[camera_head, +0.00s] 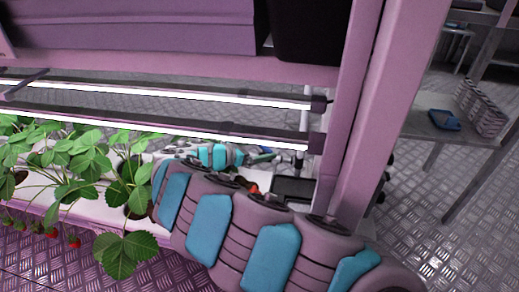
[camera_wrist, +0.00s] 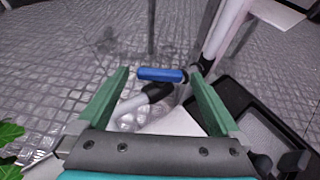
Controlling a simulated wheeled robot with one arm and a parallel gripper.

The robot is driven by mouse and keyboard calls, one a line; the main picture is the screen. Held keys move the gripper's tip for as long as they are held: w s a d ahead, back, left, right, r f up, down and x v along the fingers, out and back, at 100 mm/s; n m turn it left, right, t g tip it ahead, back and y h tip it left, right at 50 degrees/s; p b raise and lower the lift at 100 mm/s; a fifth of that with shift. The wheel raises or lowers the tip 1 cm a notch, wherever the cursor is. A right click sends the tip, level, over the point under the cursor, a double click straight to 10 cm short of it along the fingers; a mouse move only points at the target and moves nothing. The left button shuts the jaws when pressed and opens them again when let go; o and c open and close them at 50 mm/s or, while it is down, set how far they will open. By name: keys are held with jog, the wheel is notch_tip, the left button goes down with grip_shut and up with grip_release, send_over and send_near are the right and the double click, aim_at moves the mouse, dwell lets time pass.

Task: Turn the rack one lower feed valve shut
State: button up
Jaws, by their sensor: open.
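The lower feed valve shows its blue lever handle (camera_wrist: 160,74) in the wrist view, lying crosswise in the picture. Below it are a black fitting (camera_wrist: 158,92) and a pale grey pipe (camera_wrist: 128,106). My gripper (camera_wrist: 158,82) is open, with one green finger on each side of the handle. The handle appears between or just past the fingertips; I cannot tell the exact depth, and no clear contact shows. In the head view my arm reaches in under the lamps of the pink rack (camera_head: 364,110), and the valve is too small there to make out clearly.
Strawberry plants (camera_head: 85,165) grow in a white trough at the left. Two lit lamp bars (camera_head: 160,125) run above my arm. A black tray (camera_wrist: 240,97) sits close at the right of my gripper. A bench (camera_head: 425,115) with a basket (camera_head: 482,107) stands beyond the rack post.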

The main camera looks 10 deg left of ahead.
jog(key=v, duration=0.7)
jog(key=shift+s+a+p, duration=0.15)
jog(key=shift+p, duration=0.15)
